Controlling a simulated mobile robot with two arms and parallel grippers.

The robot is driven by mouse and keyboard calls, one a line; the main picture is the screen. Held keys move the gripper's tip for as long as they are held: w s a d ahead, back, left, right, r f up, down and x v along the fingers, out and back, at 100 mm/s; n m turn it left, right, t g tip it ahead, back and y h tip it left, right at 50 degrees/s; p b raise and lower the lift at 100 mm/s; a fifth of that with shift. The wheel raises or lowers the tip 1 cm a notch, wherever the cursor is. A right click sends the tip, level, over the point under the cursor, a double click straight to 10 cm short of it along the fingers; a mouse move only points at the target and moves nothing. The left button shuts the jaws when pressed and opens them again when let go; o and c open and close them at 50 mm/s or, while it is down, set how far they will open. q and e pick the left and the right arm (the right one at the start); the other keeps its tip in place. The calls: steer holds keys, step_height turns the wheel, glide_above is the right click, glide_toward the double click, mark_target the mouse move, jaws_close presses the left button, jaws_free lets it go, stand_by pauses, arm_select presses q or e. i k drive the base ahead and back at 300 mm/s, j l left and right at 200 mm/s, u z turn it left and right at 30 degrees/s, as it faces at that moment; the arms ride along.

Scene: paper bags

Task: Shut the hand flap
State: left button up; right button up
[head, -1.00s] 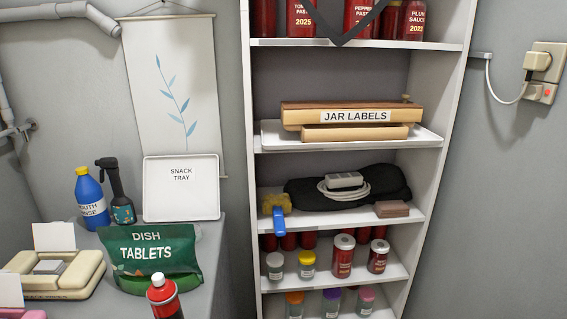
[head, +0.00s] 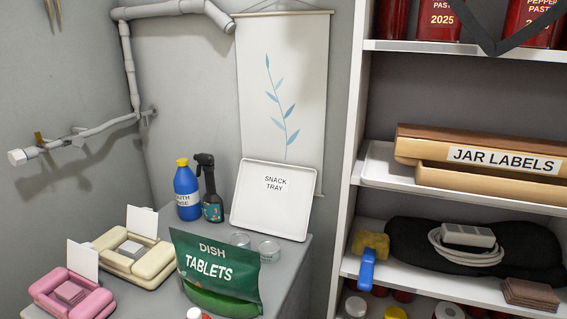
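No flap labelled "hand" can be read. Two low, rounded wipe-type packs stand at the left of the grey counter, a pink one (head: 70,298) in front and a cream one (head: 133,256) behind it. Each has a small raised block in its middle opening. A white flap stands upright at the back of each, one on the pink pack (head: 82,260) and one on the cream pack (head: 142,221). Both flaps look open. Any labels on the packs' fronts are out of view or unreadable. Neither of my grippers is in view.
A green "DISH TABLETS" pouch (head: 215,272) stands right of the packs. Behind are a blue bottle (head: 187,192), a black spray bottle (head: 210,190), and a leaning white snack tray (head: 270,212). A white shelf unit (head: 350,160) stands at right. A pipe (head: 95,128) runs along the left wall.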

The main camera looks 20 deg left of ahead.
mark_target(83, 259)
steer(key=i+l+u, duration=0.1)
steer(key=u, duration=0.35)
steer(key=l+u, duration=0.1)
steer(key=u, duration=0.3)
steer(key=l+u, duration=0.15)
steer(key=u, duration=0.3)
steer(key=i+l+u, duration=0.1)
steer(key=u, duration=0.35)
steer(key=l+u, duration=0.25)
steer(key=u, duration=0.15)
steer(key=l+u, duration=0.15)
steer(key=u, duration=0.3)
steer(key=k+j, duration=0.05)
